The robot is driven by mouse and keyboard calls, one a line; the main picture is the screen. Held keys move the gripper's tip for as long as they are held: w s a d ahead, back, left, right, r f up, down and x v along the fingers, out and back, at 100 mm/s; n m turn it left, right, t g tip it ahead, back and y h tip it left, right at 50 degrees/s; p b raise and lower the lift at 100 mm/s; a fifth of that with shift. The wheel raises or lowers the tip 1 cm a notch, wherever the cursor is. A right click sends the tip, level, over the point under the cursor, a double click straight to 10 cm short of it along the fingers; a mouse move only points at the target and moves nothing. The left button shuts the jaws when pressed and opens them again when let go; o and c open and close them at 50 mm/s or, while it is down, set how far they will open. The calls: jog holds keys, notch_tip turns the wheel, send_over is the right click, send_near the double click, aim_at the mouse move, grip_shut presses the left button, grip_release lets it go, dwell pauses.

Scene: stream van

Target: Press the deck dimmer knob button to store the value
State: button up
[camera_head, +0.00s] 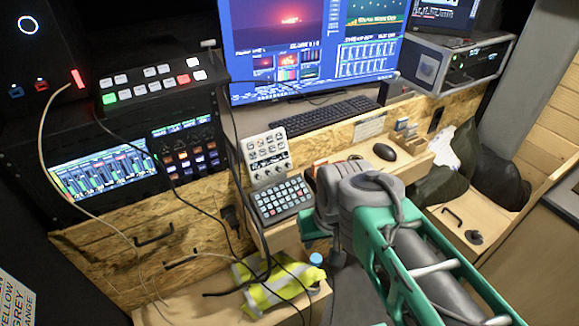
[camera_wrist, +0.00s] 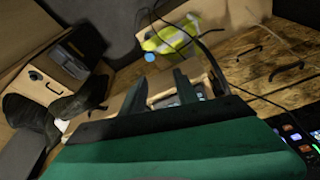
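A pale control panel (camera_head: 266,155) with small buttons and a row of knobs along its lower edge stands upright at the wooden desk's left end. Below it lies a dark keypad deck (camera_head: 283,200) with rows of pale keys. I cannot tell which knob is the dimmer; no label is readable. In the wrist view, two dark fingers of my gripper (camera_wrist: 161,77) stand apart with nothing between them. In the head view, my grey and green arm rises right of the keypad and hides the gripper. The wrist view shows part of the desk beyond the fingers, with its controls partly hidden.
Loose black cables hang left of the keypad. A yellow vest (camera_head: 275,287) and blue-capped bottle (camera_head: 316,260) are below. A dark bag (camera_head: 470,165) sits right.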

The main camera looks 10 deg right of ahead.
grip_shut()
dwell(1.5)
